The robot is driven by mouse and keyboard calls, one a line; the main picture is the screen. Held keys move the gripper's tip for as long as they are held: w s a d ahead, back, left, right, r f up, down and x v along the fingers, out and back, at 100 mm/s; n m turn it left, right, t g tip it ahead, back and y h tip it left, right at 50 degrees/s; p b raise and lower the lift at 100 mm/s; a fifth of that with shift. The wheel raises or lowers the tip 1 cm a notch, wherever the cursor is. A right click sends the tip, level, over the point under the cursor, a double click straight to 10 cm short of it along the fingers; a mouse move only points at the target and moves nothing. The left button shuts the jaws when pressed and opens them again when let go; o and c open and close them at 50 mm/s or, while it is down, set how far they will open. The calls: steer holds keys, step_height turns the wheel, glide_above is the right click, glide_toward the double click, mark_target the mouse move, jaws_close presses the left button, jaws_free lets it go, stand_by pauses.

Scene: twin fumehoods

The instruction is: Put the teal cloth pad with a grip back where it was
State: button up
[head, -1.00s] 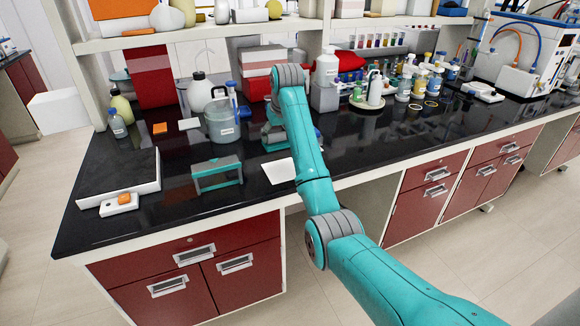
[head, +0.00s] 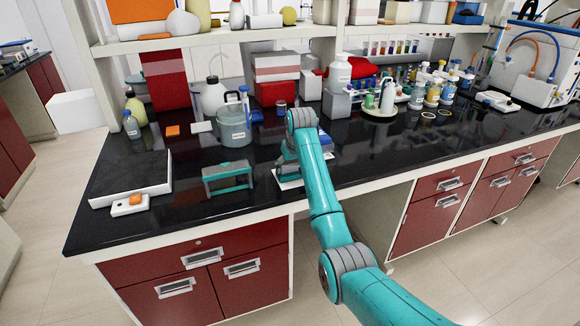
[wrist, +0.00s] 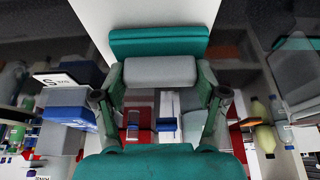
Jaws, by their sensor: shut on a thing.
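The teal cloth pad (wrist: 158,40) with its grey grip (wrist: 160,72) shows in the wrist view, with the grip between my fingers. My gripper (wrist: 160,90) is shut on the grip. In the head view my gripper (head: 287,168) is low over a white sheet (head: 290,184) near the bench's front edge, and my arm hides much of the pad. The white sheet also shows behind the pad in the wrist view (wrist: 150,14). I cannot tell whether the pad touches the sheet.
A teal and grey stand (head: 228,178) is left of my gripper. A clear pot (head: 234,127) stands behind it. A dark slab (head: 130,177) and white block with orange top (head: 130,205) lie further left. A blue item (head: 325,138) is close right. Black bench between is clear.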

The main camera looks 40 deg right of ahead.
steer(key=o, duration=1)
steer(key=shift+f, duration=0.1)
steer(key=v, duration=1.2)
steer(key=shift+s, duration=0.1)
